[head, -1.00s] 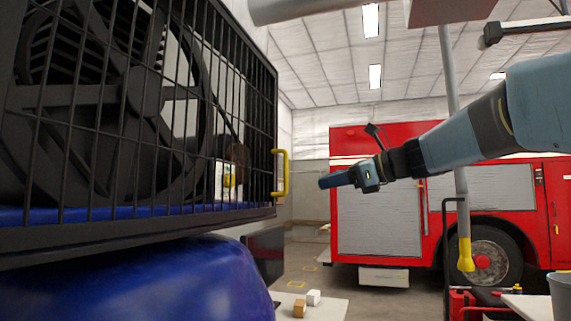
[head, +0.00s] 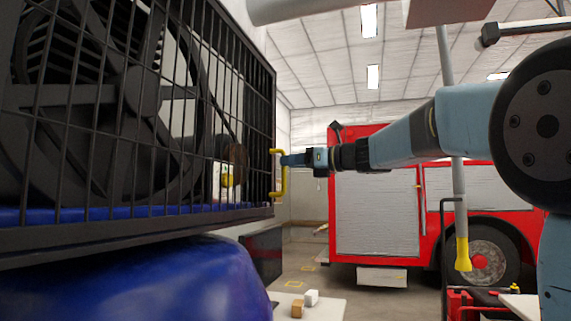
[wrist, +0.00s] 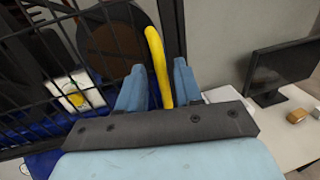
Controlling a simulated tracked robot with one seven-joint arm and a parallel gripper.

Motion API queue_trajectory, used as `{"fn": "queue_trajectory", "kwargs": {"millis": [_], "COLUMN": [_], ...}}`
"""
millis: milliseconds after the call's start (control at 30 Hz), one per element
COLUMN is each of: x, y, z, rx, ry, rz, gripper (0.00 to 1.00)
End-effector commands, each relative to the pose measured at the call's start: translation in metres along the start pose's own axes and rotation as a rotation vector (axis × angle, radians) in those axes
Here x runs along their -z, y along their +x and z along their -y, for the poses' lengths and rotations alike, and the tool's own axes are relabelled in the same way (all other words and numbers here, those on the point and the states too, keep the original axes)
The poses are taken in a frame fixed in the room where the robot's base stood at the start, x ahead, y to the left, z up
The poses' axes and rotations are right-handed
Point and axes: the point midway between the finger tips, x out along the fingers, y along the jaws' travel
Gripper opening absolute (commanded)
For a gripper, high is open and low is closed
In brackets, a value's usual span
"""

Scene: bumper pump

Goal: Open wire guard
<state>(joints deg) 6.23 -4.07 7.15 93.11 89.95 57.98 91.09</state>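The black wire guard (head: 112,205) stands shut across the fan housing at the left of the head view. It also shows at the left of the wrist view (wrist: 62,22). Its yellow handle (head: 284,175) sits upright on the guard's right edge. My gripper (head: 287,160) is level with the handle's upper part. In the wrist view the yellow handle (wrist: 159,65) stands between the two blue fingers of my gripper (wrist: 158,85). A gap shows on each side of it, so the fingers are open around it, not clamped.
A blue rounded body (head: 150,285) lies below the guard. A white table (head: 325,308) with small blocks stands to its right, and a dark monitor (wrist: 285,70) is behind. A red fire truck (head: 378,215) and a grey post (head: 459,200) stand farther right.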

Motion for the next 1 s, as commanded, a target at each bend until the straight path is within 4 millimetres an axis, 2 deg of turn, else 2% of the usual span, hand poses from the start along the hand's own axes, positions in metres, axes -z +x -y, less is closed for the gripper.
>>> {"fn": "queue_trajectory", "kwargs": {"millis": [100,233,633,1000], "x": [0.0,0.0,0.0,0.0], "y": [0.016,0.027,0.032,0.032], "z": [0.001,0.0,0.0,0.0], "rx": [-0.001,0.0,0.001,0.0], "ry": [0.0,0.0,0.0,0.0], "rz": [0.0,0.0,0.0,0.0], "gripper": [0.35,0.35,0.35,0.0]}}
